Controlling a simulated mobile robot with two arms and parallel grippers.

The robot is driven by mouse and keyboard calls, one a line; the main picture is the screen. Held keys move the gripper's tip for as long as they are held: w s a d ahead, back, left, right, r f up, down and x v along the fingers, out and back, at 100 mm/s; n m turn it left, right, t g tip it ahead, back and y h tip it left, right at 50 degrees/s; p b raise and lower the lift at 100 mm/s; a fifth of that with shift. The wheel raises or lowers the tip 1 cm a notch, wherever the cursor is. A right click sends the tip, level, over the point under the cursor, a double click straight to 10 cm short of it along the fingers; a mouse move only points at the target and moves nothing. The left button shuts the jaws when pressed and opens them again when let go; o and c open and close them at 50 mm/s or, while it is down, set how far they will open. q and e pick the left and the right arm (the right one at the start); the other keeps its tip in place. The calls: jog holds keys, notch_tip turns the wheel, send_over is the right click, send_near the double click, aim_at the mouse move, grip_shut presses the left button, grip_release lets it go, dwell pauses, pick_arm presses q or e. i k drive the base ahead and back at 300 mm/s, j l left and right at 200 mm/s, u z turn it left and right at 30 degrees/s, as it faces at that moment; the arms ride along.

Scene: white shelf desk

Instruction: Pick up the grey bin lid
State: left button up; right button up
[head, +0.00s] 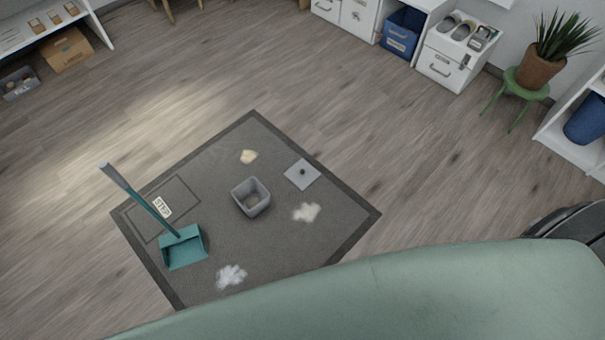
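The grey bin lid (302,174) is a flat light-grey square with a small dark knob in its middle. It lies on the dark grey mat (215,165), near the mat's right edge. The small grey bin (251,196) stands open on the mat, to the left of the lid and a little nearer to me. The lid and the bin are apart. Neither of my grippers shows in the head view.
A teal long-handled dustpan (183,248) stands at the mat's left. Pale spills lie on the mat: one beige (248,156), one cream (307,212), one white (231,276). A plant on a green stool (518,88) and white shelves stand beyond. Wooden floor around the mat is clear.

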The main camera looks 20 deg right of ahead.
aim_at(301, 174)
jog(key=u, duration=0.25)
jog(key=i+l+u, duration=0.15)
jog(key=l+u, duration=0.8)
jog(key=i+l, duration=0.05)
